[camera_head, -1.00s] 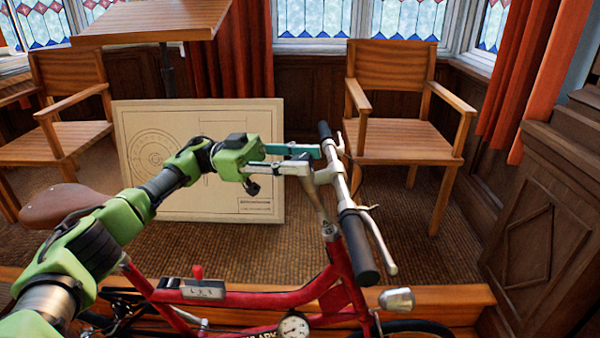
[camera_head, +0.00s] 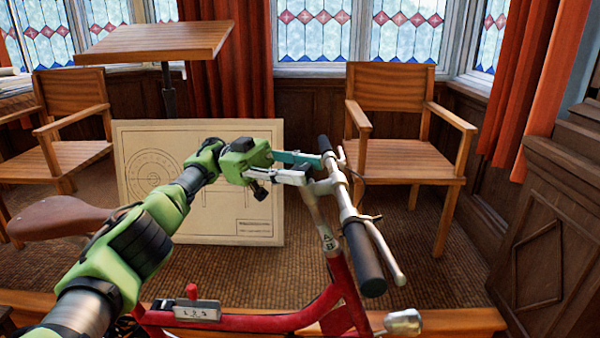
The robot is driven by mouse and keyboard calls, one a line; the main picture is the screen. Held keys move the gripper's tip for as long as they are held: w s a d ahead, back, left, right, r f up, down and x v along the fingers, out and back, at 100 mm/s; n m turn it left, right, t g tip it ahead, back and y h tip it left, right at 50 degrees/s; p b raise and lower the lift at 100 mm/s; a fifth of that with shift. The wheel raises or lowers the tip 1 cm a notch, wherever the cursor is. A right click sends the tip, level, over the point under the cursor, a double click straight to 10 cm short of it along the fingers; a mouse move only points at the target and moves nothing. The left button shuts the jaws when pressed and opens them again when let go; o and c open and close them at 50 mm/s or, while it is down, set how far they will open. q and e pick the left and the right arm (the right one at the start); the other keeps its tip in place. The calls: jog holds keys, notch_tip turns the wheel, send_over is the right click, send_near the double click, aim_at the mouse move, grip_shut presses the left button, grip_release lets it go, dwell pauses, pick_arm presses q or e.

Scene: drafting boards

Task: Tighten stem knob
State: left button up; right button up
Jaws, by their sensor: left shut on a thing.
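A red bicycle (camera_head: 262,322) stands in front of me. Its silver stem (camera_head: 324,215) rises to a handlebar (camera_head: 344,195) with dark grips, and the letters A and B are marked low on the stem. My left gripper (camera_head: 309,167) reaches in from the left at the top of the stem, one teal finger and one grey finger on show. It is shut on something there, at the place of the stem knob. My right gripper is out of view.
A drawing board (camera_head: 215,225) leans behind my left arm. Wooden armchairs stand at the left (camera_head: 62,150) and behind the handlebar (camera_head: 400,158). The brown saddle (camera_head: 58,218) is at the left. A dark carved panel (camera_head: 545,240) bounds the right. Carpet shows between.

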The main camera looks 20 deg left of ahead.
aim_at(302, 167)
pick_arm(q)
jog(key=shift+r, duration=0.1)
dwell(0.3)
jog(key=o, duration=1.1)
jog(key=shift+d, duration=0.1)
notch_tip(302, 167, up, 8)
jog(key=shift+f, duration=0.2)
jog(key=shift+d+r, duration=0.1)
jog(key=shift+r, duration=1.05)
